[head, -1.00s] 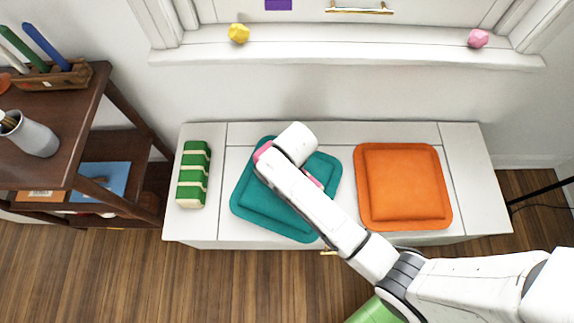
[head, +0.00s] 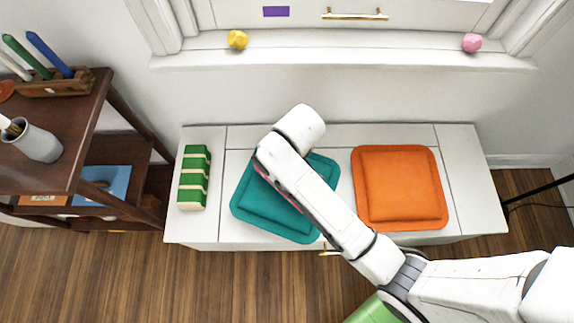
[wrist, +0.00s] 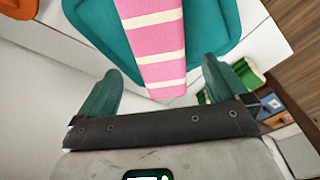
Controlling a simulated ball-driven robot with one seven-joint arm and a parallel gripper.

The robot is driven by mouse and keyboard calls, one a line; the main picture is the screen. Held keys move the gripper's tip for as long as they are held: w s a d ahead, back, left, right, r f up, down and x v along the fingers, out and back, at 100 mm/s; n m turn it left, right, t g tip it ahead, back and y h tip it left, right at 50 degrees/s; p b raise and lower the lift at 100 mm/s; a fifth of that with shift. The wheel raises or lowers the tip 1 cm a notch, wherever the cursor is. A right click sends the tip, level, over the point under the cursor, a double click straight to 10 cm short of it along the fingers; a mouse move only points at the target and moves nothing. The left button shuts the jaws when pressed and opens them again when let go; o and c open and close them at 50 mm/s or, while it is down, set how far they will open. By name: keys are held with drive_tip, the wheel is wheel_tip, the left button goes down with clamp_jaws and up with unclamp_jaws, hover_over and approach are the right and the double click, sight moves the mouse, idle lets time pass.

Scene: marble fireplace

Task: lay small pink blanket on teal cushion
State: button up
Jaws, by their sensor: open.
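The teal cushion (head: 286,217) lies on the white bench, left of its middle. The pink blanket with cream stripes (wrist: 158,45) lies on the teal cushion in the wrist view, its near end reaching past the cushion's edge in that picture. In the head view my arm hides most of the blanket; only a thin pink strip shows beside the arm. My gripper (wrist: 160,92) is open, its two teal fingers apart on either side of the blanket's near end, with nothing held. In the head view the fingers are hidden beneath my arm.
An orange cushion (head: 400,188) lies on the bench (head: 475,190) to the right. A green and cream striped folded cloth (head: 194,178) lies at the left end. A dark wooden shelf (head: 75,150) stands left of the bench. Yellow (head: 237,39) and pink (head: 471,42) lumps sit on the sill.

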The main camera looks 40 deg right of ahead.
drive_tip(key=shift+s+r, duration=0.2)
drive_tip(key=shift+r, duration=1.2)
drive_tip(key=shift+m, duration=0.6)
drive_tip(key=s+d, duration=0.1)
drive_tip(key=s, duration=0.1)
drive_tip(key=s+d, duration=0.1)
drive_tip(key=s, duration=0.2)
drive_tip(key=s+d, duration=0.2)
drive_tip(key=s, duration=0.1)
drive_tip(key=shift+s+f, duration=0.25)
drive_tip(key=shift+f, duration=0.1)
drive_tip(key=s+d+r+m, duration=0.1)
drive_tip(key=s+d, duration=0.2)
drive_tip(key=s, duration=0.5)
drive_tip(key=shift+d+r, duration=0.2)
drive_tip(key=shift+r, duration=0.05)
drive_tip(key=shift+r+p, duration=0.55)
drive_tip(key=shift+p, duration=0.15)
